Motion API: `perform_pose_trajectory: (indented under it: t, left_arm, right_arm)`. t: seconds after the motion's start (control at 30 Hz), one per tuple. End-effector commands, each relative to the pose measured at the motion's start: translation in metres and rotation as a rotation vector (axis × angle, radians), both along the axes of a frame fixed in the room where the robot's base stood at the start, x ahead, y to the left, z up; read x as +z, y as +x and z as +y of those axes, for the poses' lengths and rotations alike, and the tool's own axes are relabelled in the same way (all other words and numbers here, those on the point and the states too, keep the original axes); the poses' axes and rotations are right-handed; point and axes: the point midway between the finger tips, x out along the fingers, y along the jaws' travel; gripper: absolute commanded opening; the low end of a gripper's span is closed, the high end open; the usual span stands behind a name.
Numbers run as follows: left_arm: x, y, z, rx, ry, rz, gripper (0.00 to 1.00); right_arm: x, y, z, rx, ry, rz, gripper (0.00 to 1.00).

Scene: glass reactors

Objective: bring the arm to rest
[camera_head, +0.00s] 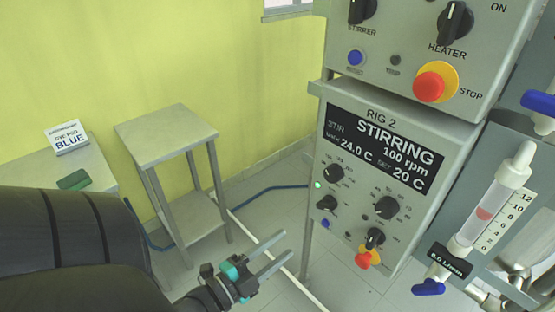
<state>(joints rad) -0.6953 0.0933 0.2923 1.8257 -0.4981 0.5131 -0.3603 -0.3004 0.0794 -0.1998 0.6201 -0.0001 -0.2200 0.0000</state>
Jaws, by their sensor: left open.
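My left arm (60,240) comes in from the left, large and dark across the lower left. My left gripper (268,256) is low in the middle of the view. Its two grey fingers point to the upper right with a clear gap between them, and it is open and empty. It is in front of the floor, left of the control box labelled RIG 2 (352,222), and appears apart from it. My right gripper is not in view.
The RIG 2 box has knobs and a display reading STIRRING, 100 rpm. Above it is a panel with a red stop button (430,87). A flow meter (492,205) stands at right. Blue hose (262,192) crosses the floor.

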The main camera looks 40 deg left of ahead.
Motion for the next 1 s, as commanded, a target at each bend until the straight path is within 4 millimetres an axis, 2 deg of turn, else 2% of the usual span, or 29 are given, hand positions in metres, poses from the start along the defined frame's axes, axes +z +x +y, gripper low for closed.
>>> perform_pose_trajectory:
  t: [0.53,0.63,0.67,0.77,0.87,0.9,1.0]
  left_arm:
    - [0.0,0.0,0.0,0.001,-0.002,0.001,0.51]
    - [-0.012,0.0,0.001,0.014,-0.028,0.028,0.51]
    - [-0.02,0.0,0.001,0.023,-0.047,0.047,0.51]
    - [-0.063,-0.002,-0.001,0.067,-0.14,0.148,0.51]
    - [-0.125,-0.012,-0.008,0.131,-0.266,0.301,0.51]
    - [-0.151,-0.019,-0.013,0.157,-0.316,0.369,0.51]
    - [-0.211,-0.041,-0.027,0.227,-0.427,0.542,0.51]
  right_arm:
    - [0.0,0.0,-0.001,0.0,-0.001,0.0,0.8]
    - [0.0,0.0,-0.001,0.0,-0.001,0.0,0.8]
    - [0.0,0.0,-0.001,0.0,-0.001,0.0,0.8]
    - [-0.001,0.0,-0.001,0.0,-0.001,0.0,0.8]
    - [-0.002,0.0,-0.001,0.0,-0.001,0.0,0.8]
    - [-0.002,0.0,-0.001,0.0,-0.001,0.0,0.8]
    - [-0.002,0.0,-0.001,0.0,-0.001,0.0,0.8]
